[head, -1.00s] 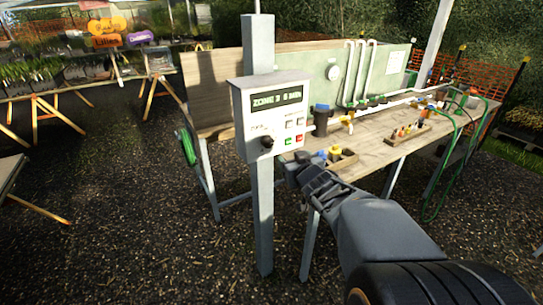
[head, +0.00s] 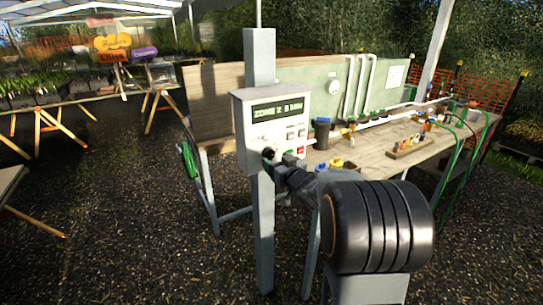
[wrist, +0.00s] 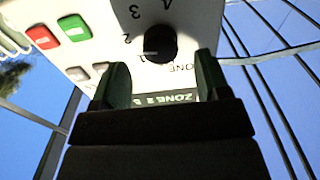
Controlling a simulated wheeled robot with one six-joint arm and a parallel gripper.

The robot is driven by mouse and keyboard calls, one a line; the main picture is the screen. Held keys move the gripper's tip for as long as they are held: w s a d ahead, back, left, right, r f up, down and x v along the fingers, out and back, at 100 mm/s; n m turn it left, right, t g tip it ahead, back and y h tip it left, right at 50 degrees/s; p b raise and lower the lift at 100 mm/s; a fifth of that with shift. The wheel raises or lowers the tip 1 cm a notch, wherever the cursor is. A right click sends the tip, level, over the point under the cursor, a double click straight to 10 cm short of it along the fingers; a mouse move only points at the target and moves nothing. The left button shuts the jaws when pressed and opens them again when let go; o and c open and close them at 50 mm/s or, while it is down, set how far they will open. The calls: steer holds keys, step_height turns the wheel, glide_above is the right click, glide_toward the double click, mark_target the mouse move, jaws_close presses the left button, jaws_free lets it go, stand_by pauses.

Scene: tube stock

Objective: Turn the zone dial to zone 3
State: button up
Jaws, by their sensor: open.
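The zone dial, a black knob (wrist: 146,40), is on the front of the white control box (head: 243,135). In the wrist view it appears inverted, with the figures 1, 2 and 3 and the word ZONE around it. A pale pointer mark on the knob sits by the 1. The gripper also shows at the box's lower front (head: 279,163).
A green button (wrist: 73,27) and a red button (wrist: 43,37) sit beside the dial. A grey post (head: 263,225) carries the box. A wooden workbench (head: 375,158) with pots and hoses stands behind it on the right.

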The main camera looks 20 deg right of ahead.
mark_target(270, 156)
steer(key=shift+w+a, duration=0.15)
steer(key=shift+w, duration=0.8)
steer(key=shift+w+a, duration=0.1)
steer(key=shift+w, duration=0.8)
steer(key=shift+c, duration=0.4)
steer(key=c, duration=0.8)
steer(key=shift+c, duration=0.2)
steer(key=shift+m+p, duration=0.3)
steer(key=shift+p, duration=0.05)
steer(key=m+p, duration=0.2)
steer(key=m, duration=0.2)
steer(key=shift+r, duration=0.1)
steer(key=shift+a+m+p, duration=0.1)
steer(key=shift+m+p, duration=0.8)
steer(key=shift+m, duration=1.6)
